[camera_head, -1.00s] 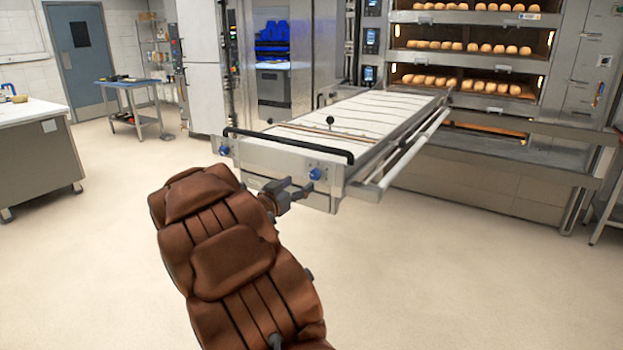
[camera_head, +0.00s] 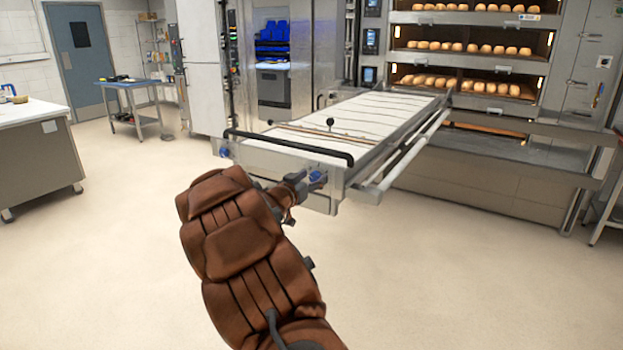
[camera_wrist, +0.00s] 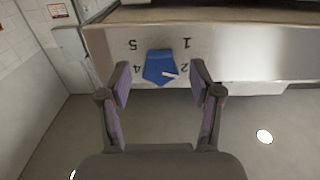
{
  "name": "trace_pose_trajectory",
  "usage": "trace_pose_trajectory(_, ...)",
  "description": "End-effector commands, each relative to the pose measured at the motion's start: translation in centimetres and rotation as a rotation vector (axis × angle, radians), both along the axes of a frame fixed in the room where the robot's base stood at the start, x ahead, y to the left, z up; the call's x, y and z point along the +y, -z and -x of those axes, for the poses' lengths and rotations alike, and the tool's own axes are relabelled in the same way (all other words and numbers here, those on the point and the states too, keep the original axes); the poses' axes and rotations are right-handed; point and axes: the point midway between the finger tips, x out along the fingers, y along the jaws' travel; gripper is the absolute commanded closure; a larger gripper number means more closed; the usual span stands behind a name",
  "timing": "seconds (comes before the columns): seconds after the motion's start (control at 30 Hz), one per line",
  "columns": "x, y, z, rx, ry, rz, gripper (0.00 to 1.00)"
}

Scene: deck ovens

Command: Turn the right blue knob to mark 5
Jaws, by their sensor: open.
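The right blue knob (camera_head: 318,176) sits on the front panel of the long loader, at its right end. In the wrist view the knob (camera_wrist: 158,62) is centred, with digits around it appearing upside down: 5 and 1 above, 4 at left, 2 at right. Its white pointer line is turned to the right in the picture, close to the 2. My gripper (camera_wrist: 161,82) is open, with one finger on each side of the knob and gaps visible to it. In the head view my gripper (camera_head: 305,184) is at the panel, just left of the knob.
Another blue knob (camera_head: 224,152) is at the panel's left end. A black handle bar (camera_head: 290,145) runs above the panel. Side rails (camera_head: 415,155) lie to the right. Deck ovens with bread (camera_head: 470,48) stand behind. The floor around the loader's front is clear.

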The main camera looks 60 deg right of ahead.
Motion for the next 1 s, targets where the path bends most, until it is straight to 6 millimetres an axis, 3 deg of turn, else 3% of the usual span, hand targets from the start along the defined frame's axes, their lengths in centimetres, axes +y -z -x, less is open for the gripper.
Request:
trace_pose_trajectory(0.2,0.01,0.02,-0.02,0.000,-0.001,0.000,0.38)
trace_pose_trajectory(0.77,0.03,0.02,-0.04,0.000,-0.001,0.000,0.96)
trace_pose_trajectory(1.0,0.06,0.14,-0.05,-0.018,-0.001,-0.002,0.96)
